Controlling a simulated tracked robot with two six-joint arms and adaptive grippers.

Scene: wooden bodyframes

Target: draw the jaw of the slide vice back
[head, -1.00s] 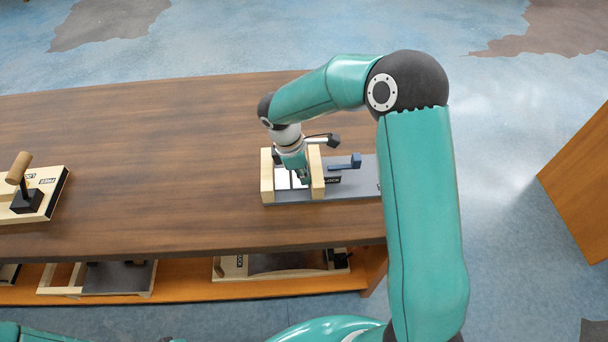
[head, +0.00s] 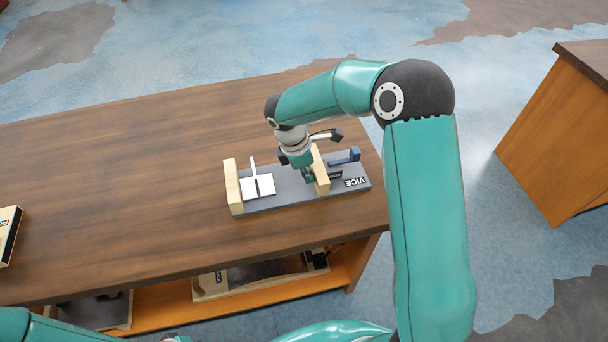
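The slide vice has a dark grey base (head: 285,196) marked VICE on the table. Its fixed wooden jaw (head: 232,187) stands at the left end. Its sliding wooden jaw (head: 321,171) stands toward the right end, with a wide gap between them. A blue piece (head: 346,157) sits behind the sliding jaw. A white plate with an upright fin (head: 254,172) lies between the jaws, near the fixed one. My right gripper (head: 307,177) is down at the sliding jaw's inner side; its fingers are small and partly hidden, so opening and contact are unclear. My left gripper is out of view.
The wooden table (head: 130,190) is clear left of the vice, up to a pale board (head: 8,232) at the left edge. Wooden frames (head: 262,274) lie on the shelf below. Another wooden cabinet (head: 548,135) stands at the right, across open floor.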

